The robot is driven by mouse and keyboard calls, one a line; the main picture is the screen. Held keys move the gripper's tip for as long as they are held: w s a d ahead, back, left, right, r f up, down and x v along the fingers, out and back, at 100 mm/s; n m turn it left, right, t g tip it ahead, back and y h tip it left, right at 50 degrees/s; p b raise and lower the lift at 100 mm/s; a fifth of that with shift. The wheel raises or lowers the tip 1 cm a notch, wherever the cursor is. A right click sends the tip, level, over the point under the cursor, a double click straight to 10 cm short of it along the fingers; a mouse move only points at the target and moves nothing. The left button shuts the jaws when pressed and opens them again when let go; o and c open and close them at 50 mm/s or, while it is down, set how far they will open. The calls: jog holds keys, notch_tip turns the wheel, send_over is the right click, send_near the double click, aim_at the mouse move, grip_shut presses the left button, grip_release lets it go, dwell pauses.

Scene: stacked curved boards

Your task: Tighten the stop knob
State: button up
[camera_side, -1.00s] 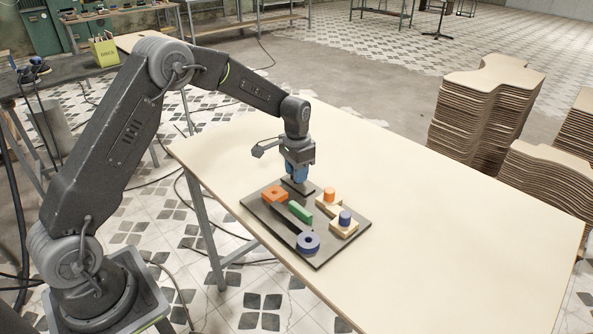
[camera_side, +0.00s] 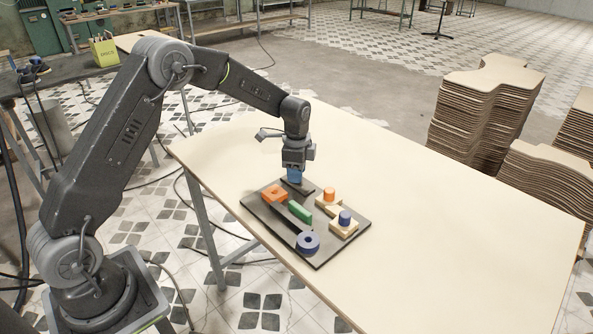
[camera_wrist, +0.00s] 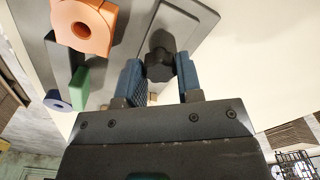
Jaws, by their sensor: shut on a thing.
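The stop knob (camera_wrist: 159,66) is black and lobed and sits on a raised dark plate (camera_wrist: 178,35) of the grey board. My gripper (camera_side: 294,178) points down at the far end of the board, and its blue fingers are closed around the knob, one on each side in the wrist view. In the side view the fingers hide the knob. An orange block with a hole (camera_side: 275,194), a green bar (camera_side: 300,211) and a blue ring (camera_side: 308,242) are on the board, apart from my gripper.
The grey board (camera_side: 322,259) lies on a pale table (camera_side: 450,235). Two wooden pieces with an orange peg (camera_side: 329,194) and a blue peg (camera_side: 345,217) stand along its right side. The table to the right is clear. Stacked curved boards (camera_side: 480,110) stand beyond the table.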

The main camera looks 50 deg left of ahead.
jog(key=shift+r, duration=0.1)
dwell(0.3)
jog(key=o, duration=0.9)
jog(key=shift+o, duration=0.2)
notch_tip(320, 180, up, 14)
